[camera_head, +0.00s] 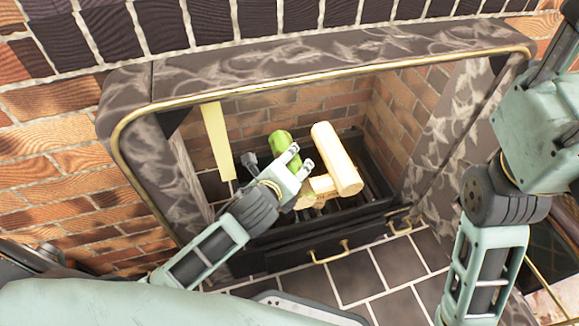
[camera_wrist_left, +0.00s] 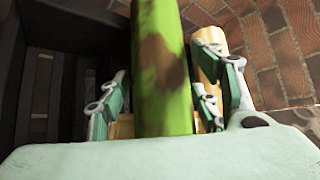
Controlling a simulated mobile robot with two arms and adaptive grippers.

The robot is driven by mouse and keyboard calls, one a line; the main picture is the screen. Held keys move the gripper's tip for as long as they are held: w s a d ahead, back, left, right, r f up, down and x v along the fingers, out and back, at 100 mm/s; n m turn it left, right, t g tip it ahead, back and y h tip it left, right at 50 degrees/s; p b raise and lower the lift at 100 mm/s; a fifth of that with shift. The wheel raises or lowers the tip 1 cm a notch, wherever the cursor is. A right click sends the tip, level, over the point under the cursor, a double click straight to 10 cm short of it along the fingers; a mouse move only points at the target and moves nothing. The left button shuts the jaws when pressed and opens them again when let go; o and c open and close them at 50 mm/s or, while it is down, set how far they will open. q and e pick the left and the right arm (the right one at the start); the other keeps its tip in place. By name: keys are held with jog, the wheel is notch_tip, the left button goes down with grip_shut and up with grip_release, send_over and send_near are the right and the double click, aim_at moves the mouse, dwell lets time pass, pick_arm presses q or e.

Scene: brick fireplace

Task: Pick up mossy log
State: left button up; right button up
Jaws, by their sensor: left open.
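The mossy log (camera_head: 281,141) is bright green and sits among pale logs in the fireplace. In the left wrist view the mossy log (camera_wrist_left: 160,65) is green with brown patches, very close, and stands between my two fingers. My left gripper (camera_head: 298,160) is open at the log, with its fingers to either side of it in the left wrist view (camera_wrist_left: 160,95). I cannot tell whether the fingers touch it. The log's lower part is hidden behind the gripper. My right arm shows at the right of the head view, but its gripper fingers are not in view.
A pale log (camera_head: 337,160) leans just right of the left gripper, over another pale log (camera_head: 321,184). A pale yellow plank (camera_head: 217,140) stands at the left of the opening. The marble surround (camera_head: 320,62) frames the fireplace. A dark grate with brass handles (camera_head: 330,252) is below.

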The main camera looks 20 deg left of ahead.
pick_arm(q)
jog(key=shift+r, duration=0.1)
jog(key=c, duration=1.3)
jog(key=shift+r, duration=0.1)
jog(key=shift+c, duration=0.7)
jog(key=shift+r, duration=0.15)
